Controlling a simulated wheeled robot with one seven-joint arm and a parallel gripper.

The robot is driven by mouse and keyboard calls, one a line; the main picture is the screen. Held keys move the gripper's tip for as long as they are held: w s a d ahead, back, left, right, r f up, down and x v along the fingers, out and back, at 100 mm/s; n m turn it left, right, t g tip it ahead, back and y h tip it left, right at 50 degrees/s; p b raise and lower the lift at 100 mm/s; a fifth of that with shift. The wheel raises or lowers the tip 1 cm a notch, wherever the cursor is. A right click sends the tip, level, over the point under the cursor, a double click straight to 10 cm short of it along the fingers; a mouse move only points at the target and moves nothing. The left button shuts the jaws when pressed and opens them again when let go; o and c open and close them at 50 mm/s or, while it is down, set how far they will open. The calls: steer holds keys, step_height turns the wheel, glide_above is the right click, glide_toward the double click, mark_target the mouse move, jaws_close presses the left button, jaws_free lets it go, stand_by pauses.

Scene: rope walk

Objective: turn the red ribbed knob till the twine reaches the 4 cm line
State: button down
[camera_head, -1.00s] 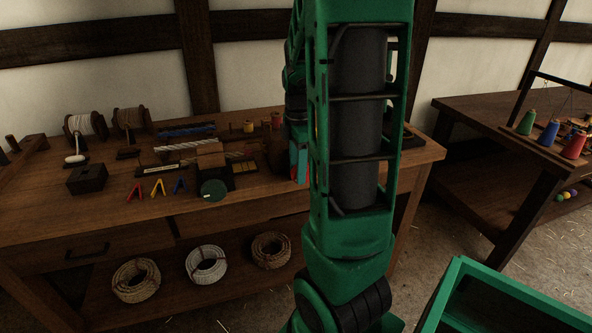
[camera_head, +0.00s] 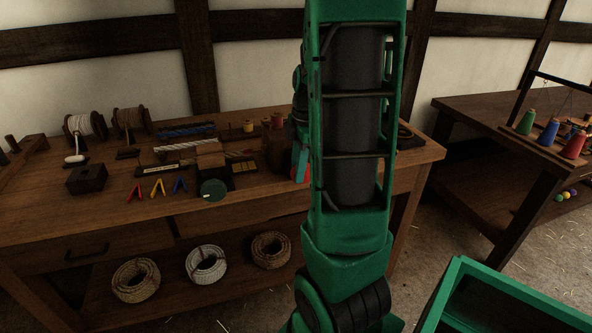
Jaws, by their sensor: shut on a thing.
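My gripper (camera_head: 299,158) shows only as a small teal part at the left edge of my green arm, low over the bench's right half. It is at a small red piece (camera_head: 304,172), which looks like part of the red ribbed knob; my arm hides most of both. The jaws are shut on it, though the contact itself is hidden. A dark wooden block (camera_head: 277,152) stands just left of them. I cannot make out the twine's end or the 4 cm line.
The bench (camera_head: 110,215) also holds a green round knob (camera_head: 213,190), coloured clips (camera_head: 157,188), a dark box (camera_head: 87,179) and rope reels (camera_head: 85,126). Rope coils (camera_head: 206,264) lie on the shelf below. A second table (camera_head: 465,110) with coloured cones stands right. A green bin (camera_head: 500,295) is at front right.

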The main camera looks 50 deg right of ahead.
steer(key=shift+s+d+r+t+y, duration=0.1)
steer(key=shift+t+y, duration=0.35)
steer(key=shift+y, duration=0.3)
steer(key=shift+s+d+t+y, duration=0.1)
steer(key=shift+t+y, duration=0.35)
steer(key=shift+y, duration=0.3)
steer(key=c, duration=1.6)
jaws_free()
steer(key=shift+r, duration=0.1)
steer(key=shift+d+r, duration=0.15)
steer(key=shift+r, duration=0.1)
steer(key=v, duration=1)
